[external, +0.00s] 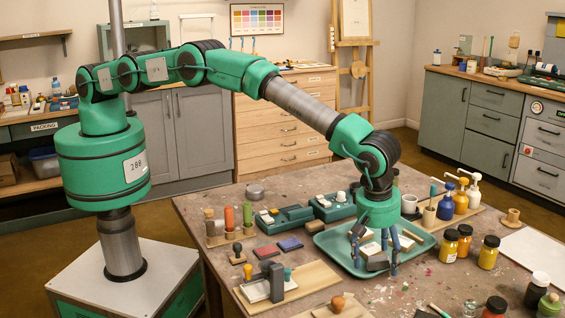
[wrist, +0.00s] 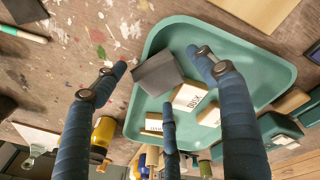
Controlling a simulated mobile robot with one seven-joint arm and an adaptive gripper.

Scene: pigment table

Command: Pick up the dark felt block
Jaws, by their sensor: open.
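The dark felt block (external: 378,262) is a dark grey block in the teal tray (external: 328,245), near the tray's edge. In the wrist view the block (wrist: 158,74) lies tilted, close to the tray's rim (wrist: 272,52). My gripper (external: 375,265) is over the tray, pointing down, with its blue-wrapped fingers spread. In the wrist view the open gripper (wrist: 157,63) has fingertips on either side of the block, and a third finger shows below it. I cannot tell whether any finger touches the block. Nothing is held.
Pale labelled blocks (wrist: 188,97) lie in the tray right beside the dark block. Yellow jars (external: 465,243) stand to the tray's right and pump bottles (external: 461,199) behind it. A wooden board (external: 315,276) with a stamp stand lies to the left.

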